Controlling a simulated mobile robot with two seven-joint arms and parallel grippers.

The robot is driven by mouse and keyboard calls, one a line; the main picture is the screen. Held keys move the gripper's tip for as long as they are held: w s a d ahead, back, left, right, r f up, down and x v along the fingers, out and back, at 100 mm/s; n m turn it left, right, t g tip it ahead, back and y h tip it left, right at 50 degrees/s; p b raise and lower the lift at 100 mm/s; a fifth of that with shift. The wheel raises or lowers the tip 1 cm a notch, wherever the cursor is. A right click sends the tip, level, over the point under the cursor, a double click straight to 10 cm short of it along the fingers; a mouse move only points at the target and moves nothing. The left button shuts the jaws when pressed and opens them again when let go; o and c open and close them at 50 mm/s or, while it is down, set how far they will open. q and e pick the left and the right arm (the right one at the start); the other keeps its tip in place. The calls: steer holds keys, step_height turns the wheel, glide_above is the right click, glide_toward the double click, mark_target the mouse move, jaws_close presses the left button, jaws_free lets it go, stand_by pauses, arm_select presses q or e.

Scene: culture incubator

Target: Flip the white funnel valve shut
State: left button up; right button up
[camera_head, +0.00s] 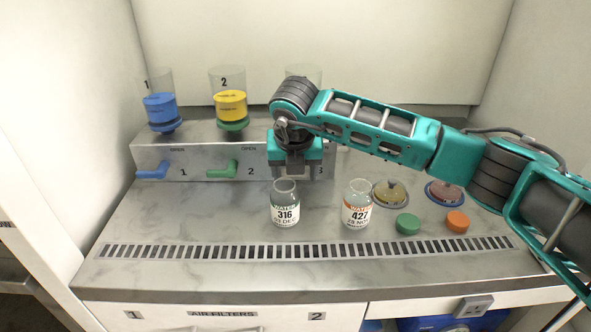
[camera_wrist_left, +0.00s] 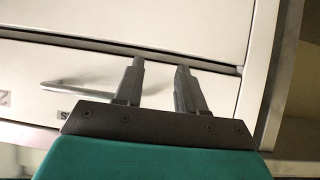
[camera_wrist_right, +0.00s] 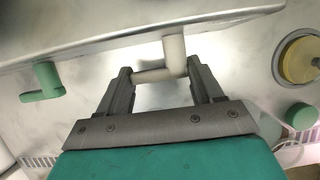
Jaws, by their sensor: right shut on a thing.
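The white valve (camera_wrist_right: 174,56) shows in the right wrist view under the edge of the dispenser block, its lever lying sideways between the fingers. My right gripper (camera_wrist_right: 163,78) is shut on it, one finger at the lever's free end and the other beside its pivot. In the head view my right gripper (camera_head: 295,170) hangs at the block's front face by label 3 and hides the valve. The third funnel (camera_head: 303,72) shows only its clear top behind my arm. My left gripper (camera_wrist_left: 160,82) is open and empty in front of white drawers, outside the head view.
A blue valve (camera_head: 153,171) and a green valve (camera_head: 222,169) lie left along the block (camera_head: 200,155). Open water bottles 316 (camera_head: 285,207) and 427 (camera_head: 357,207) stand in front. Green and orange caps (camera_head: 408,224) and dishes (camera_head: 390,194) lie right. The front-left worktop is clear.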

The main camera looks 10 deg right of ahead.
steer(key=shift+r, duration=0.1)
steer(key=o, duration=1)
steer(key=shift+o, duration=0.2)
steer(key=v, duration=1.2)
steer(key=shift+s+r, duration=0.25)
steer(key=shift+r, duration=0.05)
